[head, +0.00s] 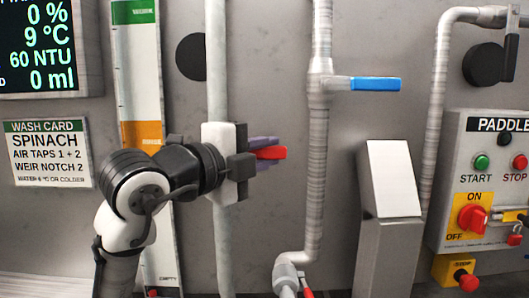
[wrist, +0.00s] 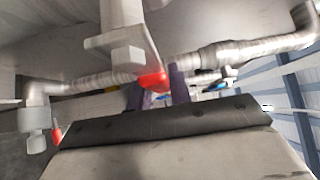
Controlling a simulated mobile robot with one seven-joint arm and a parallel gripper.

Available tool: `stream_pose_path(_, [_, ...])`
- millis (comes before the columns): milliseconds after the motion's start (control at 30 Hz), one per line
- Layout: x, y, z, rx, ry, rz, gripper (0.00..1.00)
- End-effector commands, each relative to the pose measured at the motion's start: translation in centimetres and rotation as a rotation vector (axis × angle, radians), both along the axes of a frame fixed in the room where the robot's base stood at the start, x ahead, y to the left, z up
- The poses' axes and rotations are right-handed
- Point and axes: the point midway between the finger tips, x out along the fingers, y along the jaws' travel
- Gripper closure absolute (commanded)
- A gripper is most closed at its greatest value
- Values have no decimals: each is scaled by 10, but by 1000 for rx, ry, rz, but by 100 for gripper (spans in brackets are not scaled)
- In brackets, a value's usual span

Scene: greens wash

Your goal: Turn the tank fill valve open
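A red lever handle (head: 271,153) points right from a valve on the pale vertical pipe. It shows as a red tab in the wrist view (wrist: 152,80). My gripper (head: 264,148) is at this lever, its purple fingers close around it. In the wrist view my gripper (wrist: 160,88) has its fingers apart, with the red tab between their tips, nearer the left finger. Contact is unclear. A second valve with a blue lever (head: 376,84) is on the pipe to the right, its lever level. No label shows which one is the tank fill valve.
A readout screen (head: 38,45) and wash card (head: 47,153) are at left. A level gauge (head: 148,210) stands behind my arm. A grey pedestal (head: 388,245) and the paddle control box (head: 492,150) stand at right. Another red lever (head: 307,293) shows at the bottom.

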Motion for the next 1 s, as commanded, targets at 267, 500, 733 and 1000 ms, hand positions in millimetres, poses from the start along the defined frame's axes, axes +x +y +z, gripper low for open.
stream_pose_path(267, [0, 0, 0, 0, 0, 0, 100])
stream_pose_path(500, [0, 0, 0, -15, -1, 0, 100])
stream_pose_path(733, [0, 0, 6, -108, -1, -3, 100])
stream_pose_path(1000, [0, 3, 23, -328, -2, -5, 100])
